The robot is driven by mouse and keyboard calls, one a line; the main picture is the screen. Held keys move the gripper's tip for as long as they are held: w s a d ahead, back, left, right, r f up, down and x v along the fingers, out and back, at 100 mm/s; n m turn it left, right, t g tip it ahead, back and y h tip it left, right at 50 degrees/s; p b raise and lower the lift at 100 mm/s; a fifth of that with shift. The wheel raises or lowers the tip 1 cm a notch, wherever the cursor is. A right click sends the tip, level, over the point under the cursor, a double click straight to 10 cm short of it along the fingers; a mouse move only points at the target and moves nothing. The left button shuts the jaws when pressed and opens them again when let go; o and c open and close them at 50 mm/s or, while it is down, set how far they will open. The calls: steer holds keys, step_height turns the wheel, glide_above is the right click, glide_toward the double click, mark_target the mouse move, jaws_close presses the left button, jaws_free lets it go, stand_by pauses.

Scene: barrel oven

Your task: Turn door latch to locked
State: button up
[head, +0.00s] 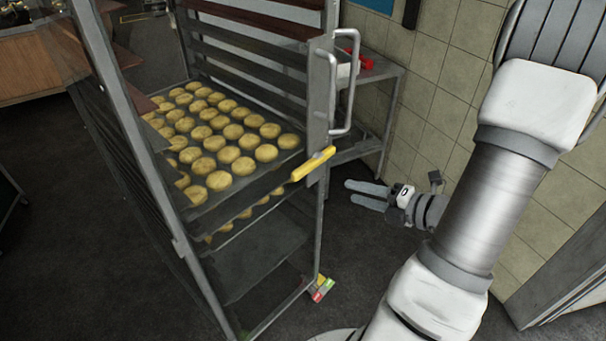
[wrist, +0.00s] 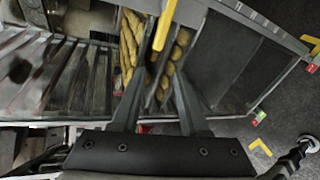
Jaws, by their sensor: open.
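The door latch (head: 313,164) is a yellow lever on the front right upright of a metal rack. It tilts, with its right end higher in the head view. It also shows as a yellow bar (wrist: 164,28) at the top of the wrist view, ahead of my fingers. My gripper (head: 348,193) is open and empty, to the right of the latch and a little lower in the head view, apart from it. In the wrist view my two fingers (wrist: 161,78) stand apart, pointing towards the rack.
The rack (head: 322,100) holds trays of round pale buns (head: 229,154). A tall metal handle (head: 347,85) stands out above the latch. A metal side table (head: 378,72) with a red item stands behind, by the tiled wall (head: 440,100). Dark floor (head: 70,270) lies clear at the left.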

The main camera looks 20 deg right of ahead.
steer(key=m, duration=0.3)
steer(key=b, duration=0.3)
glide_toward(304, 173)
steer(key=shift+t, duration=0.4)
steer(key=x, duration=0.9)
steer(key=shift+s+a+f, duration=0.1)
steer(key=shift+a+f, duration=0.05)
steer(key=shift+f, duration=0.2)
jaws_close()
